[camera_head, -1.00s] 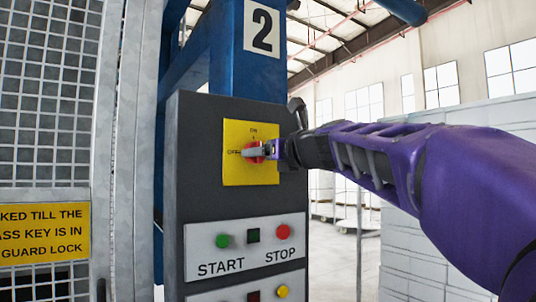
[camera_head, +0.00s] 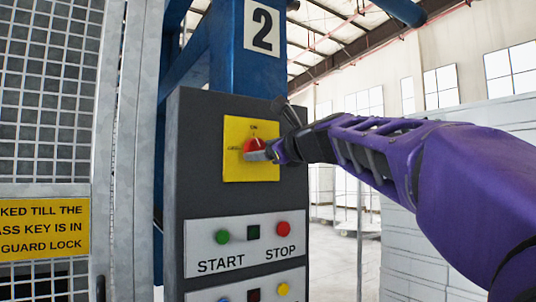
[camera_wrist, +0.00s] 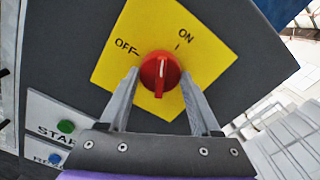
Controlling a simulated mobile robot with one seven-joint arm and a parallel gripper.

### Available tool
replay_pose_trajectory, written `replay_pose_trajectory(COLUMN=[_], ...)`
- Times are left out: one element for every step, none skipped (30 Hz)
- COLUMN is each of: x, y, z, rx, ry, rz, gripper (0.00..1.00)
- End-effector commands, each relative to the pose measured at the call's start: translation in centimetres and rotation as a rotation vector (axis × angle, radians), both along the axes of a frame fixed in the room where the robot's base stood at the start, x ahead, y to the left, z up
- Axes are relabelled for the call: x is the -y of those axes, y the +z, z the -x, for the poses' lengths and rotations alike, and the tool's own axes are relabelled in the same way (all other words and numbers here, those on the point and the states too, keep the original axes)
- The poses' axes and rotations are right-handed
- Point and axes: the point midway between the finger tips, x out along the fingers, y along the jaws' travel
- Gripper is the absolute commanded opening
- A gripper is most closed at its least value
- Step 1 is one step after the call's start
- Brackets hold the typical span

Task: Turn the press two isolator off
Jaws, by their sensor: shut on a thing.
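The press two isolator is a red rotary knob (camera_head: 252,145) on a yellow plate (camera_head: 236,170), on the dark grey panel under the "2" sign. In the wrist view the red knob (camera_wrist: 160,70) sits between my two grey fingers, with its grip bar roughly upright in the picture. OFF is printed to its upper left and ON to its upper right; the bar's line falls between those two marks. My gripper (camera_wrist: 160,76) is shut on the knob. In the head view my gripper (camera_head: 266,153) comes in from the right and partly covers the knob.
Below the isolator is a white plate (camera_head: 243,243) with a green START button (camera_head: 222,237) and a red STOP button (camera_head: 283,229). A mesh guard (camera_head: 50,100) with a yellow notice (camera_head: 45,229) stands at the left. Pale stacked blocks (camera_head: 430,130) stand at the right.

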Motion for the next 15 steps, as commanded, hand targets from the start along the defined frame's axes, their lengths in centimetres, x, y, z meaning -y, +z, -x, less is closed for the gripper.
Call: replay_pose_trajectory(x=[0.02,0.03,0.03,0.04,0.04,0.04,0.04,0.05,0.05,0.06,0.06,0.07,0.07,0.08,0.07], y=[-0.09,-0.11,-0.11,-0.11,-0.08,-0.07,-0.08,-0.1,-0.09,-0.07,-0.06,-0.06,-0.08,-0.07,-0.03], z=[0.0,-0.01,-0.01,-0.01,-0.01,-0.01,-0.02,-0.03,-0.04,-0.05,-0.05,-0.07,-0.07,-0.08,-0.07], rx=[0.026,0.041,0.063,0.079,0.095,0.117,0.132,0.149,0.17,0.186,0.202,0.223,0.239,0.255,0.276], ry=[0.0,0.0,0.0,0.0,0.0,0.0,0.0,0.0,0.0,0.0,-0.001,-0.001,0.0,-0.001,-0.001], rz=[0.036,0.059,0.091,0.115,0.137,0.169,0.193,0.218,0.249,0.271,0.294,0.327,0.351,0.374,0.405], gripper=[0.09,0.09,0.09,0.09,0.09,0.09,0.09,0.09,0.09,0.09,0.09,0.09,0.09,0.09,0.09])
